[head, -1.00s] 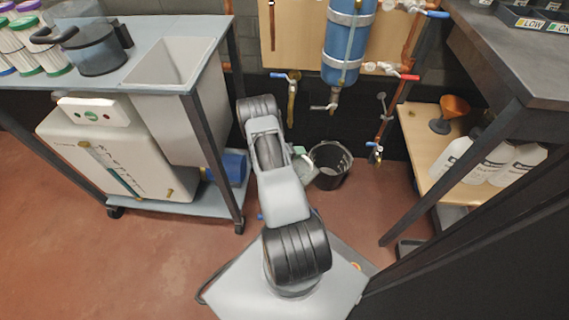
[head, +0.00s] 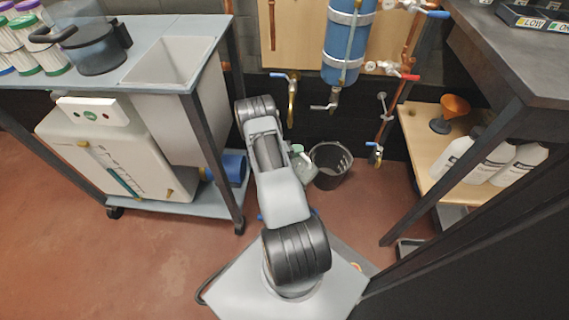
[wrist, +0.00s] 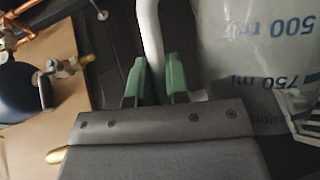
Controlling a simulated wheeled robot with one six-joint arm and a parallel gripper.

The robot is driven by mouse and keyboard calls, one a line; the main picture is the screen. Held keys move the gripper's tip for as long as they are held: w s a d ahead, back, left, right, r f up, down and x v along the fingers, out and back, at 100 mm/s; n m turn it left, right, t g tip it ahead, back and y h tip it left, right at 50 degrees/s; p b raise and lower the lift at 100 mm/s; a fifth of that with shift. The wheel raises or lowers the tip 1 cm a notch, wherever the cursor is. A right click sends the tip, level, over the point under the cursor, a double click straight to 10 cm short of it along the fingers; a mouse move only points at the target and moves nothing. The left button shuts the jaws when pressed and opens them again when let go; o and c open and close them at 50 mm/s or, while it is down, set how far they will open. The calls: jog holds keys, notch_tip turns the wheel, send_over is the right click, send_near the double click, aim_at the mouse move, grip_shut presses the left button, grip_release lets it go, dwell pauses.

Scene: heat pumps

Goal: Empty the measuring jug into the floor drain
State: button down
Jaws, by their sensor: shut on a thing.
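The measuring jug (wrist: 245,50) is clear with blue marks for 500 ml and 750 ml, which read upside down in the wrist view. My gripper (wrist: 156,70) has its green fingers closed on either side of the jug's white handle (wrist: 151,30). In the head view the jug (head: 304,167) shows just right of my arm, beside the black bucket, partly hidden by the arm. I cannot tell its tilt or how much liquid it holds. I cannot make out the floor drain for sure; a pale slatted patch (wrist: 303,112) shows at the jug's edge in the wrist view.
The black bucket (head: 331,180) stands on the red floor below a blue cylinder (head: 348,45) and copper pipes with valves. A trolley (head: 235,195) with a sink is at the left. A shelf (head: 422,150) with white bottles is at the right.

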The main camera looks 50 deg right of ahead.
jog(key=shift+w+d+r+n+g+b, duration=0.15)
jog(key=shift+w+r+n+b, duration=0.1)
jog(key=shift+w, duration=0.2)
jog(key=shift+w+a+r+n+g+b, duration=0.15)
jog(key=shift+w+n+b, duration=0.1)
jog(key=shift+w, duration=0.2)
dwell(1.2)
